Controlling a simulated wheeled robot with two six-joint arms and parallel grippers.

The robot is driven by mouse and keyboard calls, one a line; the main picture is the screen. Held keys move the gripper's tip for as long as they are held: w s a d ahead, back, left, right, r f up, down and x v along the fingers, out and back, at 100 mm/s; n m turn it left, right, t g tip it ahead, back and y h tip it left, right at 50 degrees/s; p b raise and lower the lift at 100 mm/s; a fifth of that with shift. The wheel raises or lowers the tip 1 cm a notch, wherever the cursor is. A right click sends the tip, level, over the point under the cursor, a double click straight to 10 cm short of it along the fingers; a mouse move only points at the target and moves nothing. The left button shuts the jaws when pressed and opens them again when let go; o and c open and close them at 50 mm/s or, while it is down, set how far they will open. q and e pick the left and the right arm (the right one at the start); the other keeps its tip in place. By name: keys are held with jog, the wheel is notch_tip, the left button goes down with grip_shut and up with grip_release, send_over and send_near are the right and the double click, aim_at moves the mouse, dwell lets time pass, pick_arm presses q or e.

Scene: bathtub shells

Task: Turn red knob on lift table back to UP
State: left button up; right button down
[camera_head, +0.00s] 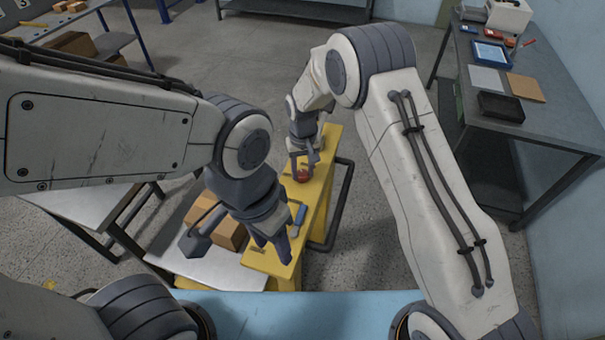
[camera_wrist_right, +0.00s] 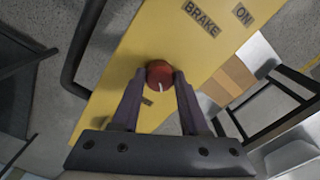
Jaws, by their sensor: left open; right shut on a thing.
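The red knob (camera_head: 301,176) sits on the yellow panel (camera_head: 316,190) of the lift table. My right gripper (camera_head: 300,163) is shut on it. In the right wrist view the knob (camera_wrist_right: 159,71) is between the two fingertips, and a white mark on it points toward the bottom of the picture. The panel (camera_wrist_right: 125,75) bears the words BRAKE and ON; a small label near the knob is partly hidden by a finger. My left gripper (camera_head: 275,242) is open over the near end of the panel, beside a small blue handle (camera_head: 299,219).
Brown boxes (camera_head: 229,235) stand on the table left of the panel. A dark bent bar (camera_head: 341,205) runs along the panel's right side. A workbench (camera_head: 560,115) with trays is at the right. Grey floor lies open behind.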

jog(key=n+b, duration=0.1)
jog(key=n, duration=0.3)
jog(key=shift+n+b, duration=0.3)
jog(key=shift+w+n+b, duration=0.1)
jog(key=shift+n+b, duration=0.45)
jog(key=shift+n, duration=1.75)
jog(key=shift+c, duration=2.1)
grip_release()
jog(key=shift+d, duration=0.1)
jog(key=shift+r, duration=0.15)
